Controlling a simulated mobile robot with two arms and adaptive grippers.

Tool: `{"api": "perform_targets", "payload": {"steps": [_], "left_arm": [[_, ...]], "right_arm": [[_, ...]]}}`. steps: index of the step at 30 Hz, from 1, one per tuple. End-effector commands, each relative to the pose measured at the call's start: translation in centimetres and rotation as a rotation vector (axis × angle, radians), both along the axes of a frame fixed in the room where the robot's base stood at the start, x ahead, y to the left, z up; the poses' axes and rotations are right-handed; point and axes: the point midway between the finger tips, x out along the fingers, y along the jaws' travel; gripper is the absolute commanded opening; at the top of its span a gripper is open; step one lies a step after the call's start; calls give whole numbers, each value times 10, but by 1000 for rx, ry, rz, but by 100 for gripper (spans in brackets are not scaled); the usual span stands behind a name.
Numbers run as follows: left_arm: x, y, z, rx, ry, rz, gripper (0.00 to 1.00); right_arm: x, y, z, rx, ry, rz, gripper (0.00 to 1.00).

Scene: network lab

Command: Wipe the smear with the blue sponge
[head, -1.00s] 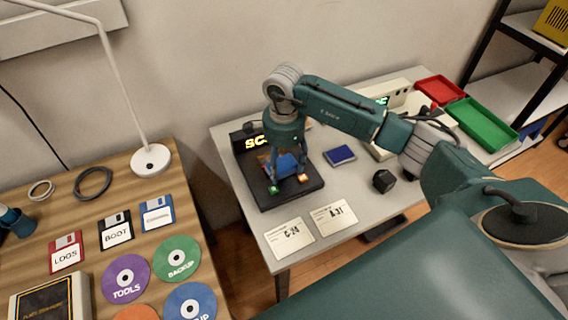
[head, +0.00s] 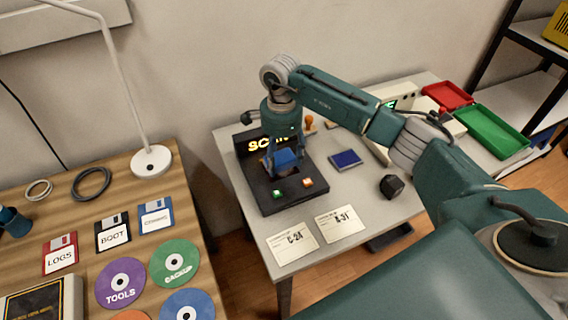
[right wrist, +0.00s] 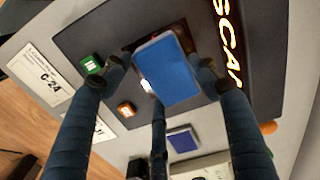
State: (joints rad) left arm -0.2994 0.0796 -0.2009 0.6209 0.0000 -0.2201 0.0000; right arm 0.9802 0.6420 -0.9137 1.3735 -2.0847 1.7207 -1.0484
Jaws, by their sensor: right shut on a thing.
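My right gripper (head: 281,163) is shut on the blue sponge (right wrist: 165,72), with fingers on both sides of it. It holds the sponge over the black scanner (head: 285,205), close to its top face; I cannot tell if they touch. A brown-orange patch (head: 264,163) shows at the sponge's left side in the head view, and a dark reddish patch shows beyond the sponge in the right wrist view (right wrist: 133,48). I cannot tell how much of either is the smear, as the sponge and fingers hide part of that area.
The scanner has a green button (head: 278,193), an orange button (head: 307,182) and a lit sign behind. A blue pad (head: 345,159), a black block (head: 391,186) and two cards (head: 340,224) lie nearby. Red (head: 447,95) and green trays (head: 492,131) stand at right.

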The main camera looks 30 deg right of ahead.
Motion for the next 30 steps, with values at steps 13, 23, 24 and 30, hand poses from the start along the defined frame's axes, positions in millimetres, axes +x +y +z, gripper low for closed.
{"api": "perform_targets", "payload": {"steps": [13, 23, 24, 30], "left_arm": [[0, 0, -30, 1, 0, 0, 40], [-13, -4, -32, -4, 13, 0, 40], [-13, -3, -30, -4, 14, 0, 40], [1, 4, -19, 5, 0, 5, 40]], "right_arm": [[35, -2, -5, 0, -1, -1, 39], [41, -4, -3, -3, -12, -5, 38], [38, -5, -3, -3, -11, -5, 38], [19, -3, -2, -3, -7, -4, 39]]}}
